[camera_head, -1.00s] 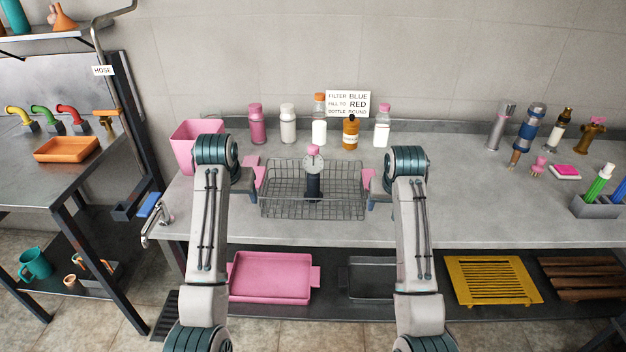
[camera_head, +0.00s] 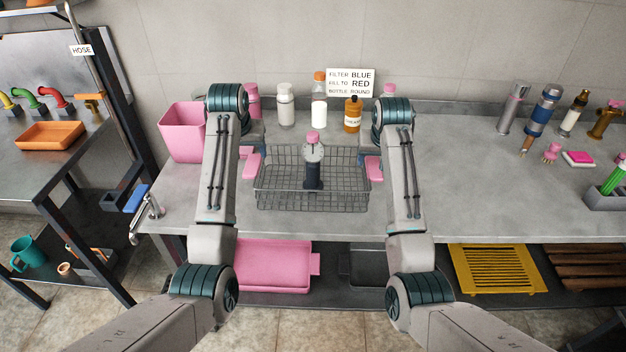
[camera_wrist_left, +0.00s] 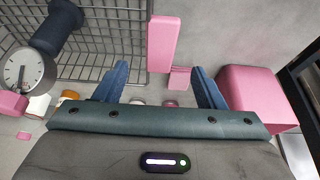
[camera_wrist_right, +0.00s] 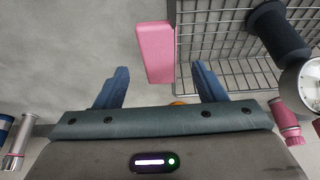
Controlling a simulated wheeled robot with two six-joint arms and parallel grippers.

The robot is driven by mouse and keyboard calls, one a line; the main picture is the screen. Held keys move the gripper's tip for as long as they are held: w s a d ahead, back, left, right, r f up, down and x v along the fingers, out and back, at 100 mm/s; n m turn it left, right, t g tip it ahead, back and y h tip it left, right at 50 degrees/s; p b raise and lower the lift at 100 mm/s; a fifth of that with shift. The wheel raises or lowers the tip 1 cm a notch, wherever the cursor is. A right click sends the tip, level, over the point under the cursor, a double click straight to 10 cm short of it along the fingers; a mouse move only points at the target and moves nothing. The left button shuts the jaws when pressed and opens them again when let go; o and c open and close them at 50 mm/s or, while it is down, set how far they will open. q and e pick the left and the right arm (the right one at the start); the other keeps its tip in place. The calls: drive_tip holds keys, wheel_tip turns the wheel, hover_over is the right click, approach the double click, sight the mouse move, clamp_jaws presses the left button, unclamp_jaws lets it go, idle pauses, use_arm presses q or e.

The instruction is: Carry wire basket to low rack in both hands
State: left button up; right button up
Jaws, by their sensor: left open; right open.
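The wire basket (camera_head: 275,197) stands on the grey counter, with a pink handle at its left end (camera_head: 252,166) and another at its right end (camera_head: 374,168). A dark bottle-like device (camera_head: 313,175) with a round dial and pink cap stands inside it. My left gripper (camera_wrist_left: 163,70) is open; its blue fingers are spread either side of the left handle (camera_wrist_left: 163,42), apart from it. My right gripper (camera_wrist_right: 162,72) is open around the line of the right handle (camera_wrist_right: 155,52), not closed on it. In the head view, the wrists partly hide both grippers.
Under the counter, a low shelf holds a pink tray (camera_head: 272,265), a dark tray (camera_head: 368,268), a yellow slatted rack (camera_head: 497,268) and brown wooden slats (camera_head: 592,266). A pink bin (camera_head: 183,135) stands left of the basket; several bottles stand behind.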

sight(253, 164)
use_arm(q)
drive_tip(key=x, duration=0.6)
drive_tip(key=shift+w+f, duration=0.2)
drive_tip(key=shift+f, duration=0.1)
use_arm(e)
drive_tip(key=x, duration=0.6)
drive_tip(key=shift+w+f, duration=0.15)
drive_tip(key=shift+f, duration=0.15)
use_arm(q)
drive_tip(key=shift+c, duration=0.4)
use_arm(e)
drive_tip(key=shift+c, duration=0.4)
use_arm(q)
drive_tip(key=c, duration=1.3)
use_arm(e)
drive_tip(key=c, duration=1.3)
